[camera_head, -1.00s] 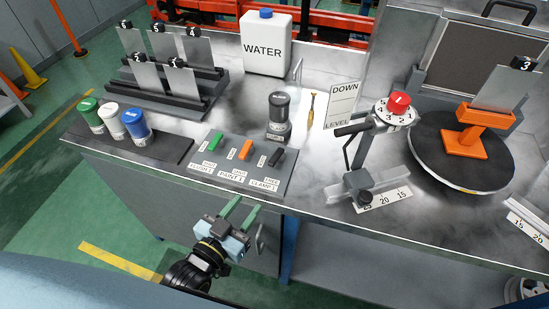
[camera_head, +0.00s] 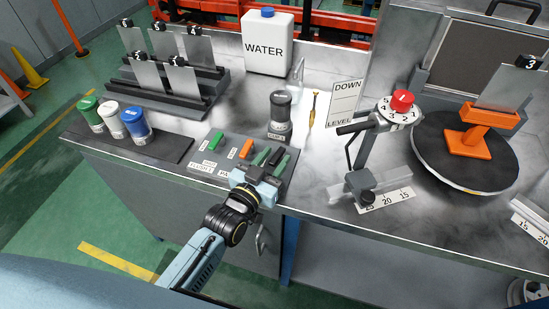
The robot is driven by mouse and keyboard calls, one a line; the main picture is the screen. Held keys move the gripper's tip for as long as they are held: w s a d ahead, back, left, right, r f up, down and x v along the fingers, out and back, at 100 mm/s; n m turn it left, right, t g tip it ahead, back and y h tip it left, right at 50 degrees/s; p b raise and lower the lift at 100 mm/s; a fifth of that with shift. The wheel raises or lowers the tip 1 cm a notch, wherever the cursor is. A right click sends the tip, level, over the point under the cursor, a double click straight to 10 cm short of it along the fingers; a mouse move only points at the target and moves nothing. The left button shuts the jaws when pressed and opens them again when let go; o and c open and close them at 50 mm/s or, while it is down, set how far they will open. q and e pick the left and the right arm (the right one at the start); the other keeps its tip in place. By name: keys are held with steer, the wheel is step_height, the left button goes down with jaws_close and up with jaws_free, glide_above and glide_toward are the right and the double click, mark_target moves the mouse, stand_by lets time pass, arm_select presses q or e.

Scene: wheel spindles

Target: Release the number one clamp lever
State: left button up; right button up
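The control panel (camera_head: 213,176) at the front edge of the bench carries a green, an orange and a black lever. The black clamp lever (camera_head: 275,157) is the rightmost one; its label read CLAMP 1 and is now hidden behind my gripper. My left gripper (camera_head: 271,160) reaches over the panel from the front, with one green finger on each side of the black lever. The fingers look spread; contact with the lever cannot be made out. My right gripper is not in view.
A dark cup-like container (camera_head: 280,113) stands just behind the black lever. The green lever (camera_head: 217,139) and the orange lever (camera_head: 246,149) are close on the left. A dial stand with a red knob (camera_head: 402,101) is to the right. Bare bench lies between.

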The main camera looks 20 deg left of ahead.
arm_select(q)
steer(key=shift+w+d, duration=0.1)
steer(key=shift+w, duration=0.25)
steer(key=shift+c, duration=0.5)
jaws_close()
steer(key=shift+d+r+n+y+p, duration=0.2)
steer(key=shift+n+y+p, duration=0.4)
steer(key=shift+y, duration=0.3)
steer(key=shift+d+f+n+t+y+p, duration=0.15)
steer(key=shift+n+t+y+p, duration=0.15)
steer(key=shift+n+y, duration=0.6)
